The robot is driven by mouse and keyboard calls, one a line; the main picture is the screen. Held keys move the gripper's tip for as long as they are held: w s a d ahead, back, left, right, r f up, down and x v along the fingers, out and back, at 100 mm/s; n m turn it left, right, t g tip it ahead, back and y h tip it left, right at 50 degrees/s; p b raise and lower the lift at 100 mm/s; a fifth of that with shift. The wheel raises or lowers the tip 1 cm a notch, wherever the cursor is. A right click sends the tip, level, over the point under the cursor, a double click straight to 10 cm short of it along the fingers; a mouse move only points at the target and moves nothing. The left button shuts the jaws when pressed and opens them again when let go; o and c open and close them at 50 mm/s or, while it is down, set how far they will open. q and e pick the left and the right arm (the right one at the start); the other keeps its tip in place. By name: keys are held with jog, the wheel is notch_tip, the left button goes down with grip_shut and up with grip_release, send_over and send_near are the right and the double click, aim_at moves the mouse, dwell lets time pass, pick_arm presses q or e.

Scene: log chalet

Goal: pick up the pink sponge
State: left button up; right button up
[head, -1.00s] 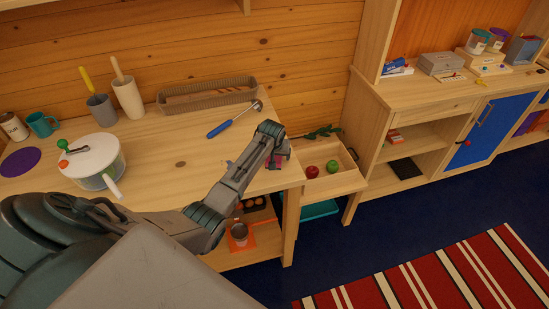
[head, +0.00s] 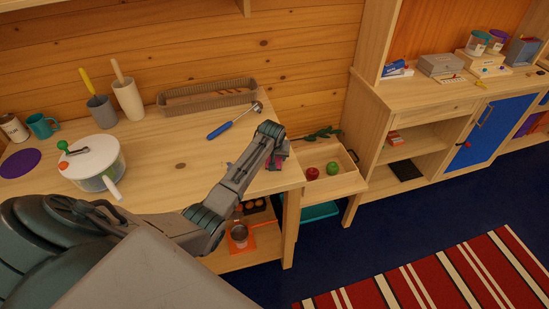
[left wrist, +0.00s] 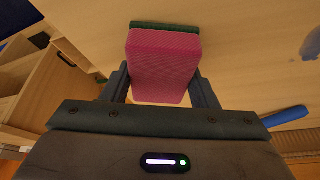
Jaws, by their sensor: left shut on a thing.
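The pink sponge (left wrist: 163,66) has a dark green layer along its far edge. In the left wrist view it stands between the two fingers of my left gripper (left wrist: 163,88), which is shut on it. In the head view only a small pink part of the sponge (head: 285,158) shows beside my left gripper (head: 276,160), at the right end of the wooden table (head: 160,150). The arm hides most of the sponge there. I cannot tell whether it touches the tabletop. My right gripper is not in view.
A blue-handled tool (head: 232,122) lies behind the gripper, near a wicker basket (head: 205,107). A white pot (head: 95,165) stands at left. An open wooden drawer (head: 335,185) with a red and a green fruit is just right of the table.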

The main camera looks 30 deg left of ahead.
pick_arm(q)
jog(key=shift+r, duration=0.35)
notch_tip(320, 180, up, 3)
jog(key=shift+f+b, duration=0.15)
jog(key=shift+b, duration=1.1)
jog(key=s+d+r+b, duration=0.1)
jog(key=s+d+b, duration=0.3)
jog(key=s, duration=1)
jog(key=shift+s+d+r, duration=0.3)
jog(key=shift+d+r, duration=0.05)
jog(key=shift+d, duration=1)
